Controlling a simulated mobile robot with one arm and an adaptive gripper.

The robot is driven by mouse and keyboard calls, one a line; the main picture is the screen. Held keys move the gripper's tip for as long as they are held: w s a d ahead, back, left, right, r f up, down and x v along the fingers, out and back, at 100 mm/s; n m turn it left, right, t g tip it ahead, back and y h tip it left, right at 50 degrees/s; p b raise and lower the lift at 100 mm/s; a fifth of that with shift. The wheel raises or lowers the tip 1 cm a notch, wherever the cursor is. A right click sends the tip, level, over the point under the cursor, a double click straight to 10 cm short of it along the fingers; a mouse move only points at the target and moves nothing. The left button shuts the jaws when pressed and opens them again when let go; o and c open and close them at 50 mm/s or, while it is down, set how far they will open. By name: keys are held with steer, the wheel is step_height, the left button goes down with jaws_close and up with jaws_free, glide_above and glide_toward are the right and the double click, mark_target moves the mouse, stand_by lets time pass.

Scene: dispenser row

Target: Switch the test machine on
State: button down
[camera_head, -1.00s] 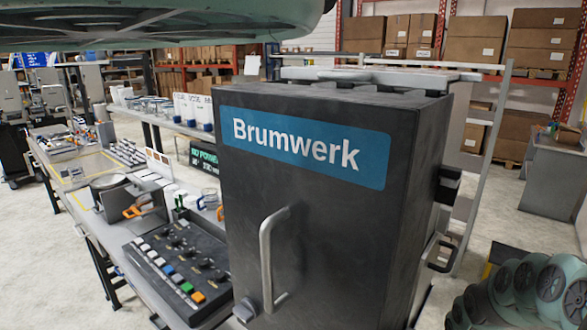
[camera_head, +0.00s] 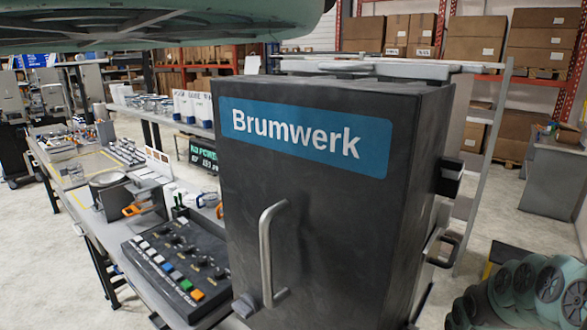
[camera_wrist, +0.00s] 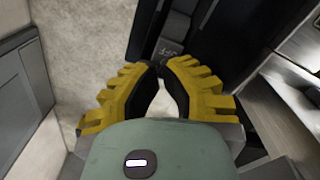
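The test machine is a tall dark cabinet (camera_head: 330,220) with a blue Brumwerk label and a grey handle on its front. A black block (camera_head: 447,178) sticks out of its right side, with a dark bracket (camera_head: 441,250) below it. In the wrist view, a small dark grey piece marked OFF (camera_wrist: 168,52) sits on a dark part just beyond my fingertips. My gripper (camera_wrist: 158,68) has yellow fingers with black pads; the tips come together with nothing seen between them. I cannot tell whether they touch the OFF piece. The gripper is out of the head view.
A control panel (camera_head: 177,262) with coloured buttons and knobs lies on the bench left of the cabinet. A lit green-text sign (camera_head: 204,155) stands behind it. A grey upright post (camera_head: 487,150) stands right of the cabinet. Open floor shows further right.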

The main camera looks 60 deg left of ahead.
steer(key=shift+a+f, duration=0.1)
steer(key=shift+f, duration=0.1)
steer(key=shift+r, duration=0.2)
steer(key=shift+r+p, duration=2.9)
steer(key=shift+r, duration=0.45)
